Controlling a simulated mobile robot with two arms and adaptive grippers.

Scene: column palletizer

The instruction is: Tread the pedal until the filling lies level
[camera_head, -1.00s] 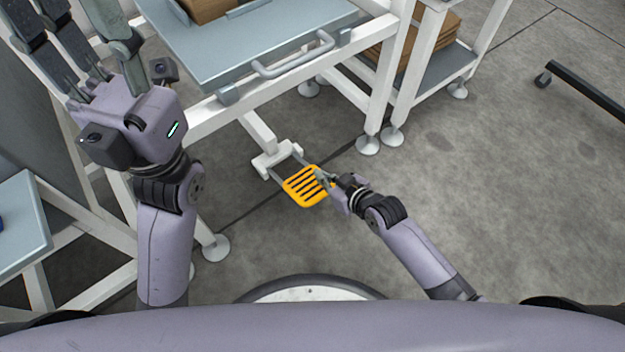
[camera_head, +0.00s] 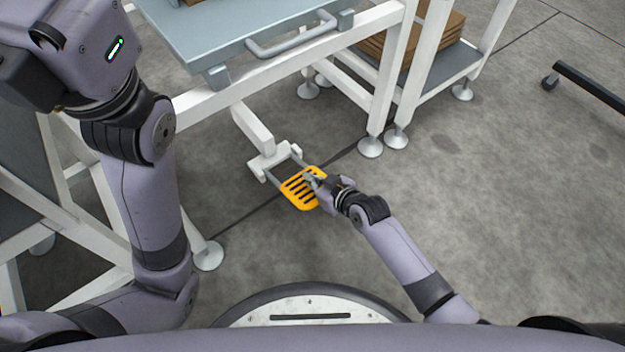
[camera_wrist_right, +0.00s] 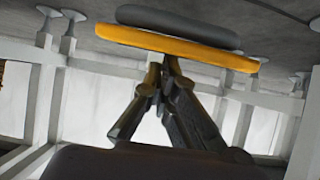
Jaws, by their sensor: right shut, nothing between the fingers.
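The yellow slotted pedal (camera_head: 293,194) sits low over the floor on a bar in front of the white frame; it also shows edge-on in the right wrist view (camera_wrist_right: 120,37). My right gripper (camera_head: 312,180) is shut and empty, its tips at the pedal's right part; in the right wrist view its fingertips (camera_wrist_right: 161,66) meet the pedal's edge. I cannot tell whether they press on it. Of my left gripper only the body (camera_head: 75,50) shows at the top left; its fingers are out of frame. The filling is not visible.
A grey-blue table top (camera_head: 225,30) with a grey handle (camera_head: 292,36) stands above the pedal. A brown box is barely seen at the top edge. A shelf (camera_head: 440,68) with stacked brown boards (camera_head: 425,42) stands to the right.

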